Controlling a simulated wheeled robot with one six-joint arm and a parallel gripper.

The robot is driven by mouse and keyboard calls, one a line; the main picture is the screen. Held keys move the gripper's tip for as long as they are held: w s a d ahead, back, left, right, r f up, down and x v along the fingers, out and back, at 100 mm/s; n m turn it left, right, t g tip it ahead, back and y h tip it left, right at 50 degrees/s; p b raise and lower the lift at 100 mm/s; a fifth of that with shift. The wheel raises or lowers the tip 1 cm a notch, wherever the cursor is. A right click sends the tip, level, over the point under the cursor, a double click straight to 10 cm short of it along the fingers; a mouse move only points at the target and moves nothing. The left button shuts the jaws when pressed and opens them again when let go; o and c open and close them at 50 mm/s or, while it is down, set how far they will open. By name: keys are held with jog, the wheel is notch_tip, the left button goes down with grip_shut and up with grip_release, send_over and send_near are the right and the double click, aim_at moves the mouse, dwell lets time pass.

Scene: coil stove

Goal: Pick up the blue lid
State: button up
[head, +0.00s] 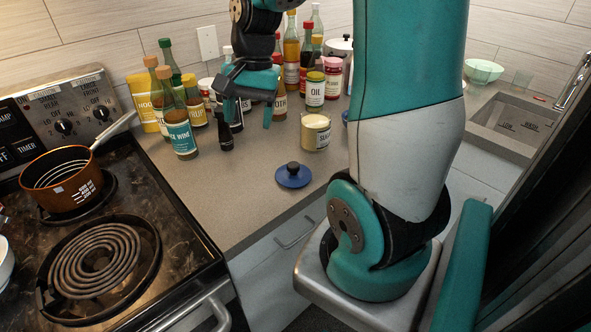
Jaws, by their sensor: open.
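The blue lid (292,177) is a small round disc with a black knob on top. It lies flat on the grey counter near its front edge, in the head view. My gripper (246,128) is above the counter, to the left of and farther back than the lid, with its fingers pointing down. It is open and apart from the lid. Nothing shows between its fingers, though the bottles behind make the gap hard to see.
Several bottles and jars crowd the counter's back, including a blue-labelled bottle (180,135) and a sugar jar (315,132) just behind the lid. The coil stove (170,255) with an orange pot (66,180) is at left, a sink (510,125) at right. Counter left of the lid is clear.

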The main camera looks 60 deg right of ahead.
jog(key=s+d+f+m, duration=0.25)
jog(key=d+m, duration=0.55)
jog(key=d, duration=0.5)
jog(key=p, duration=0.2)
send_over(294, 165)
jog(key=shift+g, duration=0.3)
jog(key=f, duration=0.7)
jog(key=d+f, duration=0.1)
jog(key=f, duration=0.2)
jog(key=shift+s+f, duration=0.2)
jog(key=shift+f, duration=0.2)
jog(key=shift+w+a+f+p, duration=0.1)
jog(key=shift+a+f+p, duration=0.1)
jog(key=shift+f, duration=0.8)
jog(key=shift+w+a+f+p, duration=0.1)
jog(key=shift+a+f+p, duration=0.1)
jog(key=shift+f, duration=0.75)
jog(key=shift+w+a+f+p, duration=0.1)
jog(key=shift+f+p, duration=0.1)
jog(key=shift+f, duration=0.8)
jog(key=c, duration=1)
